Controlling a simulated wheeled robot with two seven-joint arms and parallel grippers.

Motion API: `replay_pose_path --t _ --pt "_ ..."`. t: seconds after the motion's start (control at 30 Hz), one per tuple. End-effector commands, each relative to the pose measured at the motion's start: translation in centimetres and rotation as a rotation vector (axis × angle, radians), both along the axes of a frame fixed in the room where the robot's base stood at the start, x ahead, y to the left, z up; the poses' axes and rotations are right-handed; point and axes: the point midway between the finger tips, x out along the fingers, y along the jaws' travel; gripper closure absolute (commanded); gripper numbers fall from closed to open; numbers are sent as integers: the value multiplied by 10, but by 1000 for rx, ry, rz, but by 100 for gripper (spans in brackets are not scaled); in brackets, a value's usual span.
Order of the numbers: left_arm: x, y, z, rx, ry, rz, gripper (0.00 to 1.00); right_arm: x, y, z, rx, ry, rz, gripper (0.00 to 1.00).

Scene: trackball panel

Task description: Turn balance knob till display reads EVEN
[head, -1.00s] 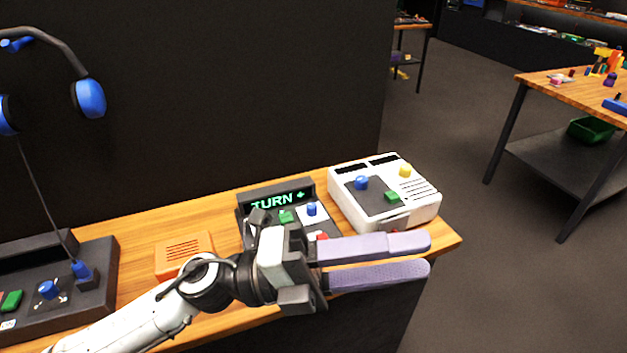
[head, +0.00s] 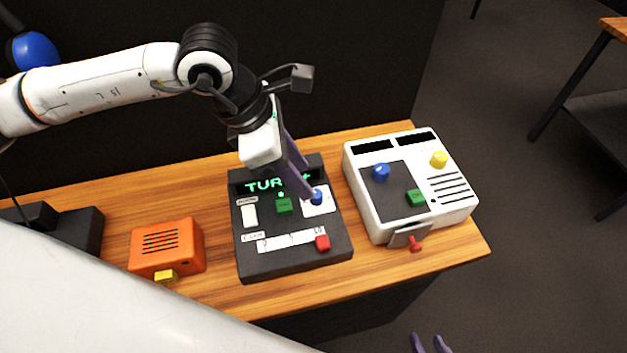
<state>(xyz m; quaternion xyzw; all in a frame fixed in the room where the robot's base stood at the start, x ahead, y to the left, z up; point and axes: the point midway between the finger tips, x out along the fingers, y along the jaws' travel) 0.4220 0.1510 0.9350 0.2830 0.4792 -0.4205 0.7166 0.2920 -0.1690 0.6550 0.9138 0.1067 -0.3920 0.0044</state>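The dark panel (head: 290,261) lies on the wooden bench, with a green-lit display (head: 262,186) at its back edge. The display shows "TUR", then my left gripper's fingers cover part of it, with a "+" at the right end. The blue knob (head: 317,196) stands on a white plate at the panel's right side. My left gripper (head: 309,193) points down from above, its purple fingertips right at the blue knob. One finger overlaps the other, so its opening and grip are unclear. My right gripper (head: 430,345) shows only its two fingertips at the bottom edge, apart and empty.
The panel also has a green button (head: 284,206) and a red slider (head: 322,242). A white device (head: 455,205) with blue, green and yellow controls stands close on the right. An orange box (head: 167,244) stands left. My own white arm link crosses the lower left.

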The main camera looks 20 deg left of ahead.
Motion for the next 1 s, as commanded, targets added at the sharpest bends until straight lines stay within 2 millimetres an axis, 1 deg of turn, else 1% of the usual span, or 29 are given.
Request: replay_pose_path --t 0.03,0.1,0.2,0.3,0.47,0.7,0.87,0.9,0.93,1.0 --pt "1 -4 -9 0 4 -2 63 0 0 2 0 0 0 69" --pt "4 -8 -20 -2 3 -2 63 0 0 4 -1 0 1 69" --pt "6 -14 -34 -2 3 -2 63 0 0 5 -1 0 1 69" --pt "9 -17 -44 -3 1 0 63 0 0 6 0 -1 1 69" --pt "10 -20 -52 -2 0 -2 63 1 0 7 1 -3 1 69" --pt "10 -20 -52 -3 1 -1 63 3 0 9 0 -8 1 69" --pt "10 -20 -52 -3 1 -1 90 4 0 9 0 -9 1 69" --pt "10 -20 -52 -3 1 -1 97 4 0 9 0 -9 1 69" --pt "10 -20 -52 -3 1 -1 100 4 0 9 0 -9 1 69" --pt "10 -20 -52 -3 1 -1 100 4 0 9 1 -10 1 69"
